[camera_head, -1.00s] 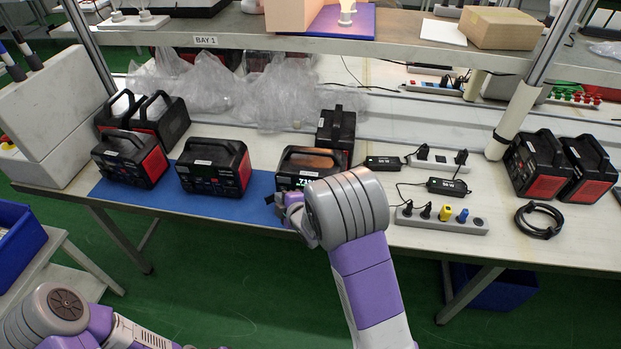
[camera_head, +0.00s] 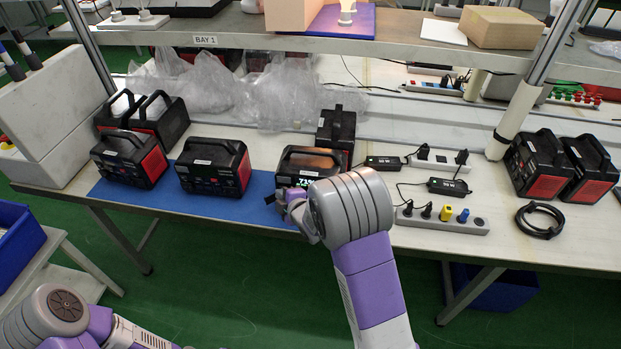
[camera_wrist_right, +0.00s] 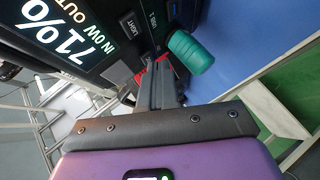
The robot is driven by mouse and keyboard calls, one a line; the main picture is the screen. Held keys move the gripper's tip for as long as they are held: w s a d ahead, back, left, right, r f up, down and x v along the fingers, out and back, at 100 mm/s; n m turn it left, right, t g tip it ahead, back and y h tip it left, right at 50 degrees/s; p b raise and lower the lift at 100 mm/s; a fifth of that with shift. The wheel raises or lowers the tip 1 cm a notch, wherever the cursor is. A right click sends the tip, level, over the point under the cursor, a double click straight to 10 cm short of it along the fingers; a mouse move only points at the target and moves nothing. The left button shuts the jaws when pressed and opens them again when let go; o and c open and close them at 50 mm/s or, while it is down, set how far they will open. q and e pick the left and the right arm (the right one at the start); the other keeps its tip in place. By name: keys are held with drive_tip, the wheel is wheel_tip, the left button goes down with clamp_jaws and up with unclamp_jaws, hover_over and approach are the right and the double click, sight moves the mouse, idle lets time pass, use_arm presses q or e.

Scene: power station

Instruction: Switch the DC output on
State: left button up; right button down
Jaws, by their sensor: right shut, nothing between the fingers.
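The power station with the lit display (camera_head: 312,162) stands on the blue mat in front of my right arm. Its screen reads 71% in the head view. In the right wrist view its front panel (camera_wrist_right: 110,55) is close up and turned sideways, with the 71% readout, "IN 0W OUT" and a LIGHT label. My right gripper (camera_head: 279,197) is at the lower left of that front. In the wrist view the shut, empty fingers (camera_wrist_right: 153,72) point at the panel beside a green cylinder (camera_wrist_right: 190,52). The fingers hide the panel at their tips; I cannot tell whether they touch. My left gripper is out of view.
Other power stations (camera_head: 213,167) stand on the blue mat (camera_head: 150,202) to the left, with more at the far right (camera_head: 560,165). Power strips (camera_head: 440,222), black adapters (camera_head: 447,187) and a coiled cable (camera_head: 540,220) lie to the right. Clear plastic bags (camera_head: 255,95) lie behind.

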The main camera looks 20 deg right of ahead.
drive_tip(key=shift+w+d, duration=0.1)
idle(0.3)
drive_tip(key=shift+s+a, duration=0.55)
drive_tip(key=shift+s, duration=0.15)
drive_tip(key=s+a, duration=0.2)
drive_tip(key=s, duration=0.1)
drive_tip(key=s+a, duration=0.1)
drive_tip(key=s, duration=0.1)
drive_tip(key=shift+a, duration=0.15)
idle(0.6)
